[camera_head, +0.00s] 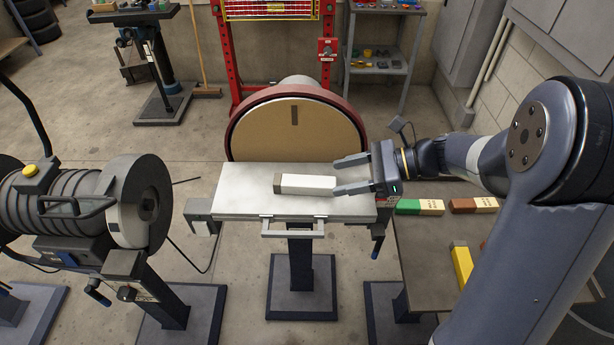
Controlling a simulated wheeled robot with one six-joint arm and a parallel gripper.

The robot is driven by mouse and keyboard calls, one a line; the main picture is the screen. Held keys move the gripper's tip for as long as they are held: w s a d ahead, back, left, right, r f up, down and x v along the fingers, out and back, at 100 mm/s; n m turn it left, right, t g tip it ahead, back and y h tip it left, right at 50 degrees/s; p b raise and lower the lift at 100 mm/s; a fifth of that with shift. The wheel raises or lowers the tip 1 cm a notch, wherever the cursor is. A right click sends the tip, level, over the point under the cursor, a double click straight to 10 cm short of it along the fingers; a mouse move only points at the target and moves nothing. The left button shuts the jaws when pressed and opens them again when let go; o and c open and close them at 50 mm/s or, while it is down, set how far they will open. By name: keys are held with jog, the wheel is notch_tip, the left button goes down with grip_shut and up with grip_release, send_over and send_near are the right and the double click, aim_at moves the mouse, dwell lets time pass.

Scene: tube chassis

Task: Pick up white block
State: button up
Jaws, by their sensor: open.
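The white block (308,185) lies flat on the grey metal table (243,197) of a disc sander. It has a brownish-grey end on its left. My gripper (343,177) is open and comes in from the right, with its fingers pointing left. The fingertips are near the right end of the block, one finger toward the far side and one toward the near side. I cannot tell whether they touch the block or how high they are above the table.
The sander's large disc (290,129) stands right behind the table. A lower bench (422,247) at the right holds a green-and-cream block (419,207), a brown-and-cream block (473,205) and a yellow block (462,263). A machine with a grey drum (139,210) stands at the left.

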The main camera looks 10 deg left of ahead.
aim_at(318, 181)
jog(key=shift+x, duration=1.05)
jog(key=shift+p+x, duration=0.7)
jog(key=shift+x, duration=2.05)
jog(key=shift+s+r, duration=0.1)
jog(key=shift+r, duration=0.05)
jog(key=shift+c, duration=0.2)
grip_shut()
